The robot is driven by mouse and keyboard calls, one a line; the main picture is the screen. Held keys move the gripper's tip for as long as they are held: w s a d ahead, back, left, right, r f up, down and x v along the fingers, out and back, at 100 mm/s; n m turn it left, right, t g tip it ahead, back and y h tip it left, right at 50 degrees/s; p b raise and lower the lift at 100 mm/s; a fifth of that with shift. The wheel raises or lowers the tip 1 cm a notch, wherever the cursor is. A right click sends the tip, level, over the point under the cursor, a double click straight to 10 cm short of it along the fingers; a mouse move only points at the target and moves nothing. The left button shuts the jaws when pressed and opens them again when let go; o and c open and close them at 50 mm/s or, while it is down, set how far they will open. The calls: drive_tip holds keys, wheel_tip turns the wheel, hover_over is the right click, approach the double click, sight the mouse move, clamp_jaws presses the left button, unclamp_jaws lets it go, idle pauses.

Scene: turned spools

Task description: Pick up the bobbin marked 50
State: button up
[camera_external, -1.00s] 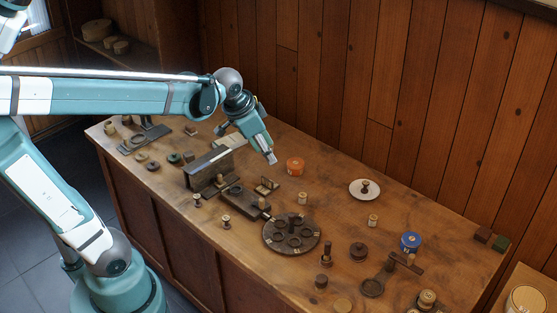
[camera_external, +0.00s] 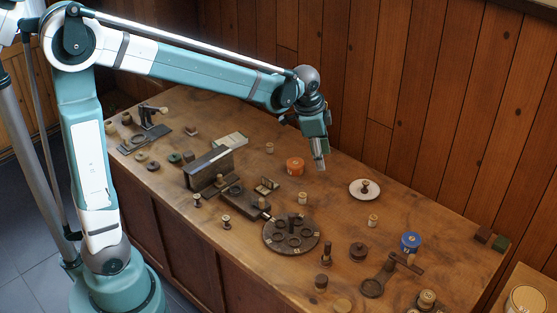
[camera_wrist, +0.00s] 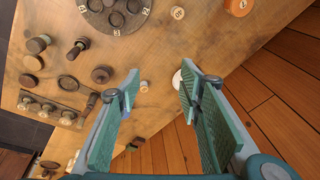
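Several small pale bobbins stand on the wooden bench. One (camera_external: 302,198) is beside the round dark plate; in the wrist view its pale top (camera_wrist: 178,12) carries a dark number that may be 50, too small to read surely. Another (camera_external: 373,221) stands right of the plate, and another (camera_external: 269,147) at the back; I cannot read marks on them. My gripper (camera_external: 320,167) is above the back of the bench, between the orange tub and the white saucer. In the wrist view my gripper (camera_wrist: 159,80) is open, with nothing between its fingers.
The round dark plate (camera_external: 270,244) has several ring-shaped seats. A dark block (camera_external: 208,165) is on the left. The plank wall rises behind.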

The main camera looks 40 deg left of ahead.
drive_tip(key=w+d+f+m+g, duration=0.1)
drive_tip(key=w+d+f+m, duration=0.2)
drive_tip(key=w+d+f, duration=0.45)
drive_tip(key=m+g+p, duration=0.1)
drive_tip(key=m+g, duration=0.1)
drive_tip(key=m, duration=0.1)
hover_over(374, 217)
drive_tip(key=a, duration=0.1)
drive_tip(key=shift+y, duration=0.3)
drive_tip(key=f, duration=0.9)
drive_tip(key=shift+s, duration=0.2)
drive_tip(key=shift+w+d+f, duration=0.15)
drive_tip(key=shift+d+f, duration=0.2)
drive_tip(key=shift+f, duration=0.3)
drive_tip(key=shift+f, duration=1.3)
drive_tip(key=shift+d+f, duration=0.15)
drive_tip(key=shift+f, duration=2.45)
